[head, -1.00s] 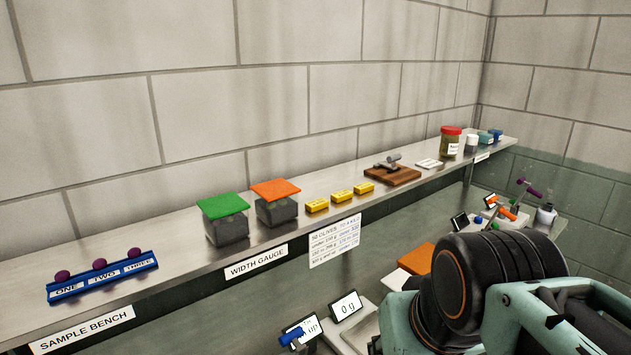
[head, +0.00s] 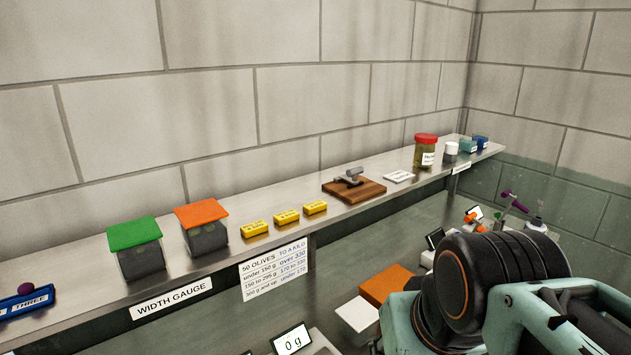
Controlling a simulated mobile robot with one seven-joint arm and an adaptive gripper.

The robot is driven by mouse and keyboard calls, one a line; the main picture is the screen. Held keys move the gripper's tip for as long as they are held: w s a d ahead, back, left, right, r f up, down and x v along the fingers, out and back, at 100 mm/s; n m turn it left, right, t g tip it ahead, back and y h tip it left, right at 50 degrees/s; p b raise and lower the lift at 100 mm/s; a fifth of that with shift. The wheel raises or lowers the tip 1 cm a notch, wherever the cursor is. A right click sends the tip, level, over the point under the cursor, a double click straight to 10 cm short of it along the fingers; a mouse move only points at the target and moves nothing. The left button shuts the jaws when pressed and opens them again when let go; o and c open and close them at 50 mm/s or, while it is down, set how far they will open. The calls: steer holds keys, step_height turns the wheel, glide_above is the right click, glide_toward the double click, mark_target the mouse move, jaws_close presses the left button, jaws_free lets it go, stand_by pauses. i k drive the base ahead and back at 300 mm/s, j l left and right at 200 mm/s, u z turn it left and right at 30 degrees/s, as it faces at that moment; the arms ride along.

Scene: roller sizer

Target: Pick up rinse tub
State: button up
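No thing is clearly readable as the rinse tub. A small teal tub (head: 467,146) and a small blue tub (head: 481,142) stand side by side at the far right end of the shelf, with labels too small to read. Either may be the rinse tub; I cannot tell which. My gripper is not in view. Only the links of my arm show at the lower right, well in front of the shelf, and they hide part of the lower bench.
The long shelf (head: 290,245) holds two lidded clear boxes, yellow blocks (head: 285,217), a wooden board (head: 354,191), a red-lidded jar (head: 425,150) and a small white-lidded pot (head: 450,152). Below are an orange pad (head: 386,285) and a scale display (head: 292,341).

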mark_target(467, 144)
steer(key=i+l, duration=0.15)
steer(key=l, duration=0.2)
steer(key=i+l, duration=0.2)
steer(key=l, duration=0.2)
steer(key=i+l, duration=0.15)
steer(key=l, duration=0.2)
steer(key=i+l, duration=0.2)
steer(key=l, duration=0.2)
steer(key=i+l, duration=0.15)
steer(key=l, duration=0.2)
steer(key=i+l, duration=0.2)
steer(key=l, duration=0.15)
steer(key=i+l, duration=0.15)
steer(key=l, duration=0.25)
steer(key=i+l, duration=0.2)
steer(key=l, duration=0.15)
steer(key=k+l+u, duration=0.15)
steer(key=k+l, duration=0.15)
steer(key=l, duration=0.15)
steer(key=i+z, duration=0.15)
steer(key=i, duration=0.35)
